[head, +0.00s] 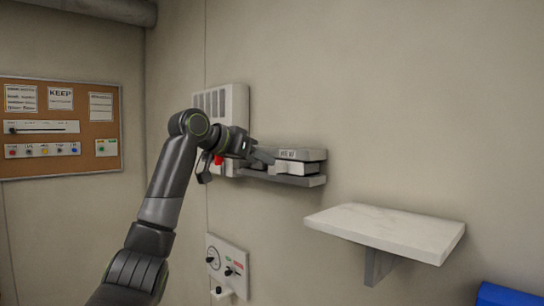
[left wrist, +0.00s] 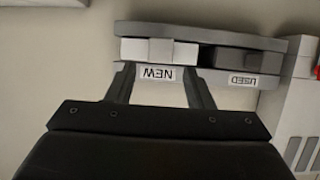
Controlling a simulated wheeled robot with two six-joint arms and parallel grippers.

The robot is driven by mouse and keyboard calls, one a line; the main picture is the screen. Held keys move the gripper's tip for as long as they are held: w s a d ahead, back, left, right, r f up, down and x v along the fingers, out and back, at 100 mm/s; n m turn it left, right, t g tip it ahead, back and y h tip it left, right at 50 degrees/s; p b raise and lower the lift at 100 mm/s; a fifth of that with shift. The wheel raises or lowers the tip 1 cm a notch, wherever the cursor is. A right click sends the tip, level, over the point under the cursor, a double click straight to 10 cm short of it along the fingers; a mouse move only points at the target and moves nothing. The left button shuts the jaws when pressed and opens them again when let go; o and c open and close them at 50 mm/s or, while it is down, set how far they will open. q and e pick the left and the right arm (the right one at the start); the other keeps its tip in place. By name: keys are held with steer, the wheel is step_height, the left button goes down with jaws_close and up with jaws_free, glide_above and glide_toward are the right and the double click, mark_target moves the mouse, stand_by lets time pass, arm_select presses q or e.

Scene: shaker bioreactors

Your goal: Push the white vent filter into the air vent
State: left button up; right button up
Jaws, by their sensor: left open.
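The white vent filter (left wrist: 172,51) sits in the slot labelled NEW of a grey wall rack (left wrist: 215,32). It also shows in the head view (head: 290,168), partly hidden by the rack and my fingers.
A marble-topped wall shelf (head: 390,228) juts out at lower right and is bare. A small control panel (head: 236,259) with knobs is below the vent unit. A corkboard (head: 100,130) hangs at left. A blue object (head: 508,295) shows at the bottom right corner.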

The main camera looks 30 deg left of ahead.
mark_target(271, 169)
arm_select(q)
steer(key=shift+p+x, duration=1.2)
steer(key=shift+x, duration=1.7)
steer(key=c, duration=0.9)
steer(key=shift+s+a, duration=0.1)
steer(key=shift+s, duration=0.15)
steer(key=shift+s+a+b, duration=0.15)
steer(key=shift+s+b, duration=0.3)
steer(key=shift+s+a, duration=0.1)
steer(key=shift+s, duration=0.15)
steer(key=shift+s+a+b, duration=0.1)
steer(key=shift+s+b, duration=0.3)
